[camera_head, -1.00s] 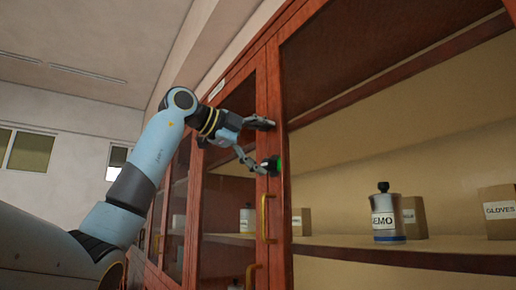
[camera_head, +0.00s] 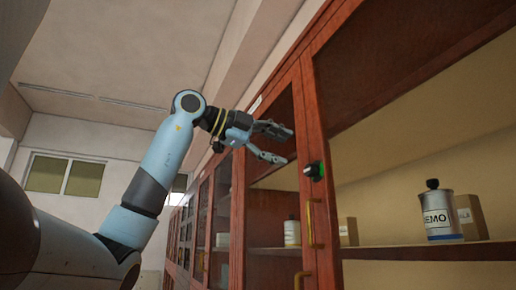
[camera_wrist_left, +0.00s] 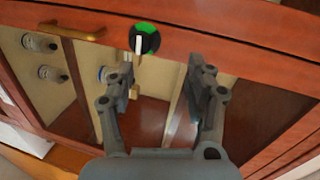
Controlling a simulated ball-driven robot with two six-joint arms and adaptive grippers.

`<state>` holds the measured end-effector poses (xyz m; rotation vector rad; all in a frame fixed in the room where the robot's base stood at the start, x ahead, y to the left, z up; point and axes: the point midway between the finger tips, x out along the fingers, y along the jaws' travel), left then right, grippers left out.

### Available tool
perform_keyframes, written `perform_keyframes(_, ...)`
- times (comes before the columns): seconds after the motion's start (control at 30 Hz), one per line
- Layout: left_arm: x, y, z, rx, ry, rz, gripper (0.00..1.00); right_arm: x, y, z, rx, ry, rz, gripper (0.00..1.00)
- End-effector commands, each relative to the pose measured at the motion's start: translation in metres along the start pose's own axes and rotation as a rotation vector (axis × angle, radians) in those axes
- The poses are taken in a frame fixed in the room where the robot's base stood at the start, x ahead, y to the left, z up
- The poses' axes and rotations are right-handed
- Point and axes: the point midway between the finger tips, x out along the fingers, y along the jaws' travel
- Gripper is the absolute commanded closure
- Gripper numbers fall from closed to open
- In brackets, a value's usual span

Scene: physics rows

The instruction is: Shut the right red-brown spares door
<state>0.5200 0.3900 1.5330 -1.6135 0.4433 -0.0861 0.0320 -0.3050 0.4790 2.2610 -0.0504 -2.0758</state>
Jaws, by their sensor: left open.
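The red-brown cabinet front has a framed glass door (camera_head: 318,108) with a brass bar handle (camera_head: 309,226) and a black knob with a green mark (camera_head: 314,170). To its right a shelf shows with no door leaf plainly across it; whether the right door is swung open is hard to tell. My left gripper (camera_head: 287,146) is open and empty, left of and above the knob, apart from it. In the left wrist view the open fingers (camera_wrist_left: 161,66) spread below the red-brown rail, with the knob (camera_wrist_left: 145,38) beyond the left finger and the handle (camera_wrist_left: 72,31) further left.
On the right shelf (camera_head: 400,251) stand a lidded tin labelled MEMO (camera_head: 438,213) and a cardboard box (camera_head: 469,217). A white bottle (camera_head: 292,232) and a box (camera_head: 348,231) show further left. More glazed cabinet doors recede at left. Open air lies left of my arm.

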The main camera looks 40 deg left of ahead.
Motion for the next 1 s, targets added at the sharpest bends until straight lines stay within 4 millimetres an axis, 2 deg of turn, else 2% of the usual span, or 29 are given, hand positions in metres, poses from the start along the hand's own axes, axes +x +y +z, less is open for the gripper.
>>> perform_keyframes(0.6,-0.045,0.011,0.001,0.001,-0.001,0.0,0.46,0.026,-0.001,0.005,-0.001,-0.005,0.001,0.23)
perform_keyframes(1.0,-0.049,0.01,0.001,0.0,0.0,0.001,0.46,0.026,-0.001,0.005,-0.001,-0.005,0.002,0.23)
